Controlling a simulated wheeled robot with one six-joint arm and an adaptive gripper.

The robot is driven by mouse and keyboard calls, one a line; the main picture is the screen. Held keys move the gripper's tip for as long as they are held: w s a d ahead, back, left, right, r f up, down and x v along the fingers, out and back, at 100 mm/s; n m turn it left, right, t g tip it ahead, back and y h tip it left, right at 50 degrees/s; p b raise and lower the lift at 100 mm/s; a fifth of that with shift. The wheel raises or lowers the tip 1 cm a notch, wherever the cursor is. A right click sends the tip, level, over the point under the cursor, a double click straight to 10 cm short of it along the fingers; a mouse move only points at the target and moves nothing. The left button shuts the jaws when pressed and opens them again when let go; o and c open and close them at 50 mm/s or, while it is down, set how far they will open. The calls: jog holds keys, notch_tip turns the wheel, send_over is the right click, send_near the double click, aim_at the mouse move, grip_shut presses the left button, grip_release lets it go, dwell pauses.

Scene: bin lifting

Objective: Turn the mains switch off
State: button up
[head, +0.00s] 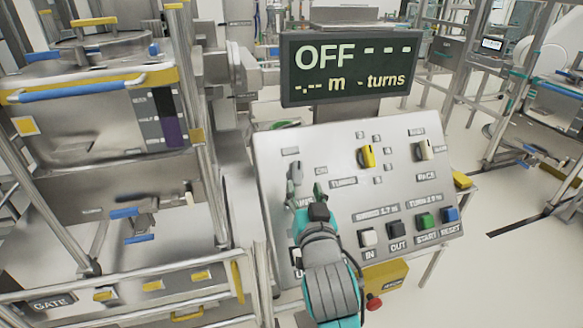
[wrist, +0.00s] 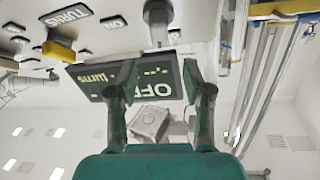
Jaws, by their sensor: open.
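The mains switch appears to be the grey knob (head: 295,172) at the upper left of the sloping control panel (head: 350,200); its label is too small to read. In the wrist view a grey knob (wrist: 157,16) shows at the top, beyond the fingertips. My gripper (head: 308,193) is over the left part of the panel, its fingers close to the grey knob. In the wrist view my gripper (wrist: 157,74) has its two fingers apart with nothing between them. I cannot tell whether a finger touches the knob. The display (head: 350,68) reads OFF with dashes.
A red stop button (head: 373,302) sits below. A metal machine with rails (head: 190,140) stands close on the left.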

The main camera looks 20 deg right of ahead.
aim_at(299, 168)
jog(key=w, duration=0.3)
jog(key=w+d, duration=0.1)
jog(key=w, duration=0.5)
jog(key=shift+d, duration=0.25)
grip_shut()
